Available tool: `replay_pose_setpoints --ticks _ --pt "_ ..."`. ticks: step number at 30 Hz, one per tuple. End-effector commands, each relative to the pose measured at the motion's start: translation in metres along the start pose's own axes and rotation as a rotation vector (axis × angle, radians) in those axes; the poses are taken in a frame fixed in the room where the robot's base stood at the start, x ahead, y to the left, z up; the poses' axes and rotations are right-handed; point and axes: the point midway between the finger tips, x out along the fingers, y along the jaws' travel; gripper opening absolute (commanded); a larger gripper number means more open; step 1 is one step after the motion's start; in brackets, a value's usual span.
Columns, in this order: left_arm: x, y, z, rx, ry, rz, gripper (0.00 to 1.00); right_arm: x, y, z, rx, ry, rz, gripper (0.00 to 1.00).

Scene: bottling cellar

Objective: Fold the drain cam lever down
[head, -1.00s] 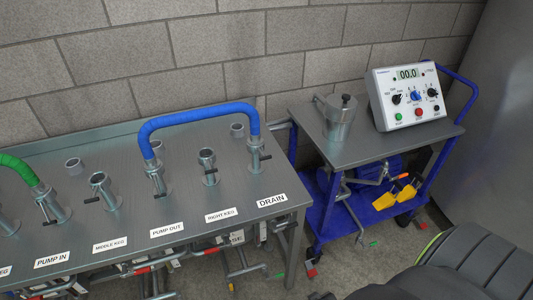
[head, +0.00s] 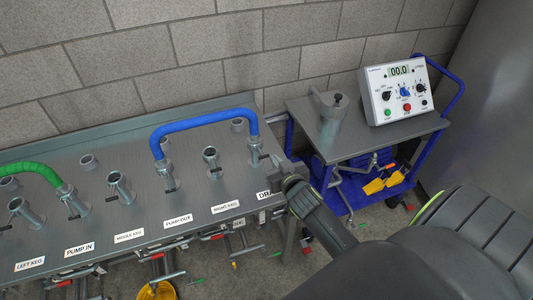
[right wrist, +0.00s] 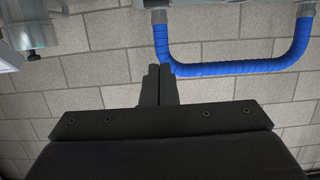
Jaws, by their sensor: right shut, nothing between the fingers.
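The drain port (head: 254,146) stands at the right end of the steel table, behind the partly covered DRAIN label. The blue hose (head: 205,116) arches from the port behind the PUMP OUT label to the drain port. The drain cam lever (head: 264,156) is a short dark bar sticking out to the right from the drain port. My right gripper (head: 278,161) is shut and empty, just right of the lever; I cannot tell whether it touches. In the right wrist view its fingers (right wrist: 158,86) are together, with the blue hose (right wrist: 235,67) beyond. My left gripper is out of view.
Several other ports with levers line the table (head: 130,225), and a green hose (head: 35,170) is at left. A yellow bucket (head: 157,291) is below.

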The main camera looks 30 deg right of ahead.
Motion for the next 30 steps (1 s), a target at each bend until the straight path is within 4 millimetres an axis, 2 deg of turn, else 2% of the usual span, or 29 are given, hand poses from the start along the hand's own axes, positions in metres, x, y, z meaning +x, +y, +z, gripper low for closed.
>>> replay_pose_setpoints --ticks 20,21,24,30 --pt "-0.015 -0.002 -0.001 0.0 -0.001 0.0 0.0 0.094 0.0 0.0 -0.003 -0.002 0.001 0.0" --pt "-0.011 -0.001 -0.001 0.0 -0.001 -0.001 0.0 0.094 0.001 0.011 -0.003 -0.006 0.002 0.0" --pt "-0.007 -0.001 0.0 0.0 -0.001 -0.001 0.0 0.097 0.0 0.024 -0.003 -0.005 0.001 0.0" --pt "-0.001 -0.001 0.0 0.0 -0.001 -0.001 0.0 0.1 0.0 0.038 -0.001 -0.003 0.001 0.0"
